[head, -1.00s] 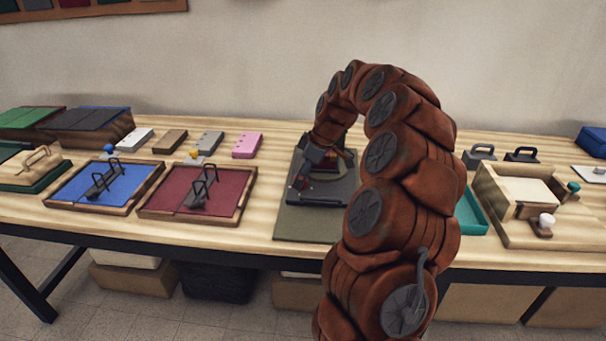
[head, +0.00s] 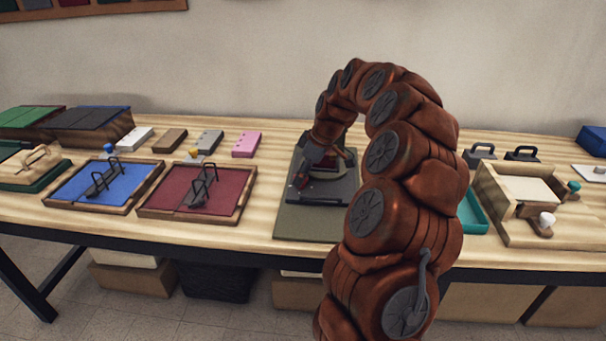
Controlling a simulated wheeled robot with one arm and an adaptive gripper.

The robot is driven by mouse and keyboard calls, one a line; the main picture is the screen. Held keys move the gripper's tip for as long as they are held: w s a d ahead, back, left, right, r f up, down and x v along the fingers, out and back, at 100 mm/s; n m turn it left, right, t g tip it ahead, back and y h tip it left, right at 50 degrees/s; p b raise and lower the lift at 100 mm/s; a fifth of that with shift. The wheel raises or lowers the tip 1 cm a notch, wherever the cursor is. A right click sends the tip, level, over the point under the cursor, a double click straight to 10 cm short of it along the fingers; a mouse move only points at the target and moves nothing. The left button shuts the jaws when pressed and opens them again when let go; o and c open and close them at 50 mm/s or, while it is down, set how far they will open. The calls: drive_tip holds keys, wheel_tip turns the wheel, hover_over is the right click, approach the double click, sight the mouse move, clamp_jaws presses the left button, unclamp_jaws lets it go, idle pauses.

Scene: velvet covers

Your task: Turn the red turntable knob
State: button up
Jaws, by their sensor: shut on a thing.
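The turntable (head: 345,188) has a dark grey base and stands on an olive-grey mat (head: 292,226) in the middle of the table. A dark red part with a pale edge shows on it behind my wrist. My gripper (head: 301,182) points down at the left side of the turntable. It is shut on the small red knob (head: 299,181), which is mostly hidden by the fingers. My arm hides the right side of the turntable and mat.
Blue (head: 80,190) and maroon (head: 180,188) framed panels with dark handles lie to the left. Several small blocks (head: 247,144) stand behind them. A teal tray (head: 471,214) and a wooden box (head: 520,200) with knobs stand to the right.

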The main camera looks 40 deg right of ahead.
drive_tip(key=m+h+b, duration=0.1)
drive_tip(key=m+b, duration=0.1)
drive_tip(key=m, duration=0.1)
drive_tip(key=shift+a+f+t, duration=0.1)
drive_tip(key=shift+f+t, duration=0.05)
drive_tip(key=shift+t, duration=0.15)
drive_tip(key=m+h+b, duration=0.1)
drive_tip(key=m+h, duration=0.1)
drive_tip(key=m, duration=0.3)
drive_tip(key=shift+s+a, duration=0.1)
drive_tip(key=m+h+b, duration=0.1)
drive_tip(key=m, duration=0.3)
drive_tip(key=shift+a+m+h, duration=0.1)
drive_tip(key=shift+m+h, duration=0.2)
drive_tip(key=shift+h, duration=0.1)
drive_tip(key=m, duration=0.2)
drive_tip(key=m+g+h, duration=0.1)
drive_tip(key=m, duration=0.1)
drive_tip(key=shift+w+a+r+m, duration=0.1)
drive_tip(key=shift+w+r+m, duration=0.1)
drive_tip(key=shift+m, duration=0.1)
drive_tip(key=o, duration=1.1)
drive_tip(key=shift+o, duration=0.2)
